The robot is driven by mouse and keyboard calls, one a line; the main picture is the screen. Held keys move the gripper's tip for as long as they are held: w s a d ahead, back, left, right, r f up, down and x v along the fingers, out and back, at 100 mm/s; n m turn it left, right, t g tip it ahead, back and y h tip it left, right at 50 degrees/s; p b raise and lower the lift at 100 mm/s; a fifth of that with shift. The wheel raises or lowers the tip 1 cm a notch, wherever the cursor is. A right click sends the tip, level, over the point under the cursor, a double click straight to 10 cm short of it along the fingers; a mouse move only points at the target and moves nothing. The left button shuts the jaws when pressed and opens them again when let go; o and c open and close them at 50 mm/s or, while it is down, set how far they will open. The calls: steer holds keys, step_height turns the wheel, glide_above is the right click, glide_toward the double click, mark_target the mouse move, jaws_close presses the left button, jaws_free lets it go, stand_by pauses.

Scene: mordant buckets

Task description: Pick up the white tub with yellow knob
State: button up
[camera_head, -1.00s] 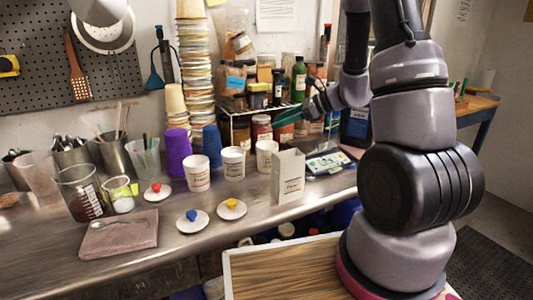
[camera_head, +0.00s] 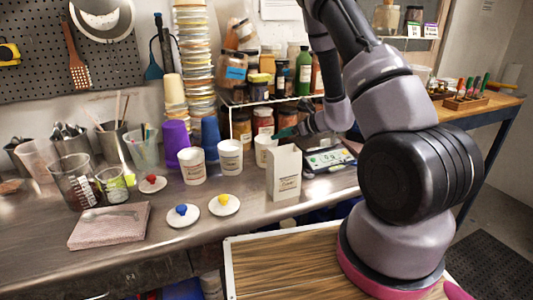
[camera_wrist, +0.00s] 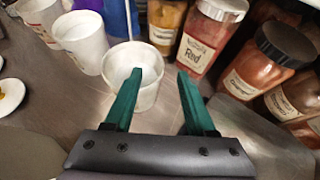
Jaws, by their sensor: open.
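Three open white tubs stand in a row on the metal counter: left (camera_head: 192,166), middle (camera_head: 230,158) and right (camera_head: 265,150). A white lid with a yellow knob (camera_head: 224,204) lies flat on the counter in front of them, apart from the tubs. No tub in view carries a yellow knob. My gripper (camera_head: 287,132), with green fingers, is open just beside and behind the right tub. In the wrist view my gripper (camera_wrist: 159,73) shows its left finger across the right tub (camera_wrist: 119,62); the right finger is clear of it. Nothing is held.
Lids with a blue knob (camera_head: 182,214) and a red knob (camera_head: 151,183) lie nearby. A white box (camera_head: 284,172) stands in front of the right tub. Blue (camera_head: 210,138) and purple cups stand behind.

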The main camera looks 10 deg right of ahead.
mark_target(268, 137)
steer(key=x, duration=0.5)
steer(key=shift+s+a+r, duration=0.15)
jaws_close()
stand_by(1.2)
